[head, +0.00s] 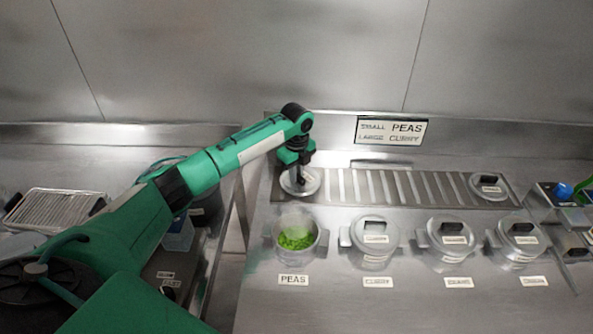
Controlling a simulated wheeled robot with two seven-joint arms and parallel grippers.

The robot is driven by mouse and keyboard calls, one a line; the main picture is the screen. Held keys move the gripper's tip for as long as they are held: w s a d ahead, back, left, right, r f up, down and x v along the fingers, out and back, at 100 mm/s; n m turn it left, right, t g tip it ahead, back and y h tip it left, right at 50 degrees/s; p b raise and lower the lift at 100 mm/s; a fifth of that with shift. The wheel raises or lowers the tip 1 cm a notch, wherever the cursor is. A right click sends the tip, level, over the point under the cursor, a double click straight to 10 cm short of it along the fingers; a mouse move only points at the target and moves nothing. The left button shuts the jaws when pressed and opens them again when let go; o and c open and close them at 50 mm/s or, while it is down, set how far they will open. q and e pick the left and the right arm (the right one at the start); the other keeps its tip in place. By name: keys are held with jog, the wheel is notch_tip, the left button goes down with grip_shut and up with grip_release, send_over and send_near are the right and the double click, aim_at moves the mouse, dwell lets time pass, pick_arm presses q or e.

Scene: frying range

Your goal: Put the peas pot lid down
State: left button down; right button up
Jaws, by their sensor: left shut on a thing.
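The peas pot (310,253) stands uncovered at the left of a row of pots, with green peas (296,239) inside and a PEAS label (293,280) in front of it. My left gripper (299,177) is behind the pot, pointing down, and is shut on the peas pot lid (312,184). The lid is at the left end of the slotted metal strip (400,186). I cannot tell whether the lid touches the strip. My right gripper is not in view.
Several lidded pots (375,233) stand to the right of the peas pot. Another lid (490,186) lies at the strip's right end. A sign (391,131) stands behind the strip. A wire rack (62,210) is at the far left. The middle of the strip is clear.

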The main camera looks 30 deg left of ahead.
pick_arm(q)
jog(key=c, duration=1.5)
grip_release()
jog(key=shift+f, duration=0.1)
jog(key=shift+o, duration=0.6)
jog(key=shift+r, duration=0.4)
notch_tip(320, 180, up, 12)
jog(key=b, duration=0.2)
jog(key=shift+f, duration=0.25)
